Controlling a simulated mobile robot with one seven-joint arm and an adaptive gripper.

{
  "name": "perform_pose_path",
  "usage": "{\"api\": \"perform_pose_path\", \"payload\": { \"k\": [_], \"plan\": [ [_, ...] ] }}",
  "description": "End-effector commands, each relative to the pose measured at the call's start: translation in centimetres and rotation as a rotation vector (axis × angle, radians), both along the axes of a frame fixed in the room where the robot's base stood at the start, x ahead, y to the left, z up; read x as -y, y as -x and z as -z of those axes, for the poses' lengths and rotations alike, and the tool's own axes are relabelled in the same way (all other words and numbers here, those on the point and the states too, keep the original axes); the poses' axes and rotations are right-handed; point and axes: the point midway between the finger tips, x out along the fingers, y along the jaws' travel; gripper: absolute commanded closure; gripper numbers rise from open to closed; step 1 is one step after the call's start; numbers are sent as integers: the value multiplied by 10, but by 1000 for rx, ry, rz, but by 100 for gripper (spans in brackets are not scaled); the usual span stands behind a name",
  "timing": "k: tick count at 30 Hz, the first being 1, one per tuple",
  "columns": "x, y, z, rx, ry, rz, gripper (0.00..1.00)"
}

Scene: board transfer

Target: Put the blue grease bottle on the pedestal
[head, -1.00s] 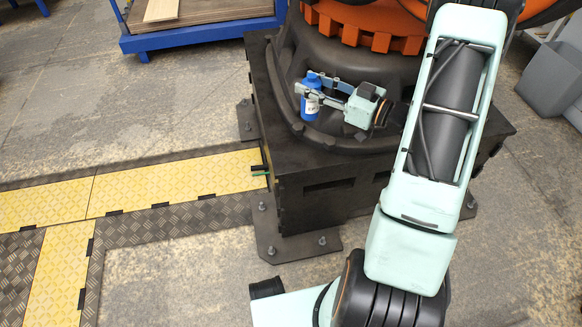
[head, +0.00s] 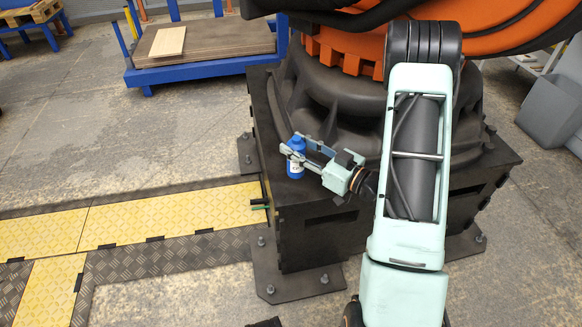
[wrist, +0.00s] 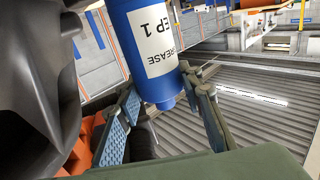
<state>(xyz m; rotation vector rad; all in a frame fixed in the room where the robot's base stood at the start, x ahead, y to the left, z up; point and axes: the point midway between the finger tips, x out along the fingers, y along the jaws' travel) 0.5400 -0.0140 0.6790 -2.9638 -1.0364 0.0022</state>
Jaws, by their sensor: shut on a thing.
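The blue grease bottle (head: 296,165) has a white label and stands about upright in the head view. My gripper (head: 296,149) is shut on its upper part, with a finger on either side. In the wrist view the bottle (wrist: 150,45) appears upside down, its cap toward my gripper (wrist: 172,108), and its label reads "GREASE" and "EP 1". The black pedestal (head: 310,245) carries a large orange machine. The bottle appears over the pedestal's top near its front left. I cannot tell whether its bottom touches the surface.
The dark machine foot (head: 340,110) rises close behind the bottle. A blue cart (head: 200,65) with boards stands behind at the left. Yellow floor plates (head: 150,212) run up to the pedestal's left side. A grey bin (head: 550,110) stands at the right.

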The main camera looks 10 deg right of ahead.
Motion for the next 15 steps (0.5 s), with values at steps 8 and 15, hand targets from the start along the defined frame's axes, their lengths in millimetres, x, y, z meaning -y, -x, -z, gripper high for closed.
{"api": "perform_pose_path", "payload": {
  "k": [8, 15],
  "plan": [
    [-16, 7, 22, -1, -2, -2, 98],
    [-17, 8, 53, 3, 1, 0, 98]
  ]
}}
